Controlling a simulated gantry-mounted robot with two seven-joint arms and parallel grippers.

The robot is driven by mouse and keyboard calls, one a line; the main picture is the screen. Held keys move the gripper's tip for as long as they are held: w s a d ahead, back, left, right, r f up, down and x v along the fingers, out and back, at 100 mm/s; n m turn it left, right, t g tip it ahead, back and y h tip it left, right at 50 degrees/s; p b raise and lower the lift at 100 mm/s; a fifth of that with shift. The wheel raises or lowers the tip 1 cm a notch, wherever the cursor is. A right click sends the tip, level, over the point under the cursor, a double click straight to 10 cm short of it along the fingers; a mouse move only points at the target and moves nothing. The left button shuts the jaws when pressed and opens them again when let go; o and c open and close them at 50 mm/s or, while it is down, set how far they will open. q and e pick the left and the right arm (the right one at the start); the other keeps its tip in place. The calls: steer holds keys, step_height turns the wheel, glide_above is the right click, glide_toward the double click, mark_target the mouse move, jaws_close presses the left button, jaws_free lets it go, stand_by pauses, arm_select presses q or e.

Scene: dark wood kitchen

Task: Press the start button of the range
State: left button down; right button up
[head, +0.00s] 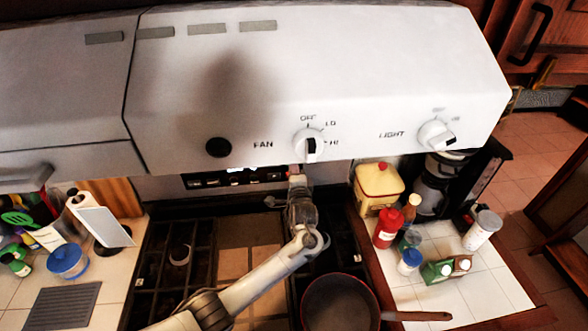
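The range's back control panel (212,181) is a dark strip with small light marks and a bright display, partly covered by the hood's lower edge. I cannot pick out the start button on it. My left arm comes in from the bottom left and reaches over the stove. My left gripper (296,177) points at the panel's right end, just under the hood edge. Its fingertips are small and partly hidden, so I cannot tell whether they are open or touching the panel. My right gripper is not in view.
The white hood (400,60) with its fan knob (309,145) and light knob (437,135) overhangs the panel closely. A pan (340,305) sits on the front right of the stove. Bottles and a canister (378,188) crowd the right counter; a tablet-like stand (104,226) is left.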

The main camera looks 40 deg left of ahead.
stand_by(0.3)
arm_select(q)
steer(key=shift+w+a+f, duration=0.25)
steer(key=shift+a+f, duration=0.1)
steer(key=shift+a, duration=0.2)
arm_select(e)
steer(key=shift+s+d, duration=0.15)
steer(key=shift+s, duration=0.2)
arm_select(q)
steer(key=p+v, duration=0.3)
steer(key=v, duration=1.1)
steer(key=shift+d+r+p, duration=0.25)
steer(key=shift+d+p, duration=0.05)
steer(key=shift+p, duration=0.05)
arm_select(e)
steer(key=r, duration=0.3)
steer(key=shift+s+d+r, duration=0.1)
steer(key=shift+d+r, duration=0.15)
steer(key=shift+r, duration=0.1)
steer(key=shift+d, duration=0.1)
